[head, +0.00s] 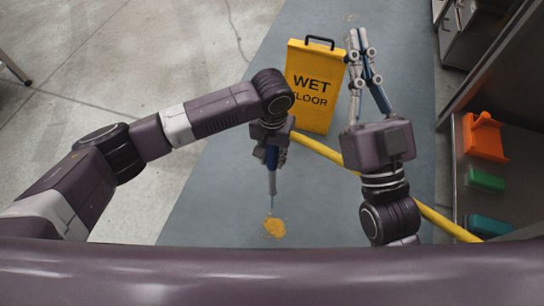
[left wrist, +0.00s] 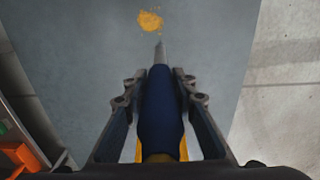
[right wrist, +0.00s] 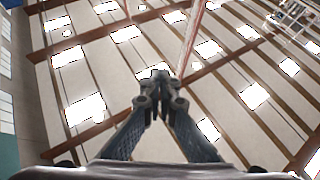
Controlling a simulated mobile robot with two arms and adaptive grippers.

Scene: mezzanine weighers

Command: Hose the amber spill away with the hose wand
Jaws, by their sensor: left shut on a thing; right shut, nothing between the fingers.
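The amber spill (head: 274,227) is a small irregular patch on the blue-grey floor strip, with small specks beside it; it also shows at the top of the left wrist view (left wrist: 150,21). My left gripper (head: 270,158) is shut on the blue hose wand (head: 272,158), which points down.
A yellow wet-floor sign (head: 312,88) stands behind the wand. A yellow hose (head: 437,219) runs across the floor, partly behind my right arm. At right, a metal unit holds an orange bin (head: 484,138), a green item (head: 486,180) and a teal item (head: 489,225).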

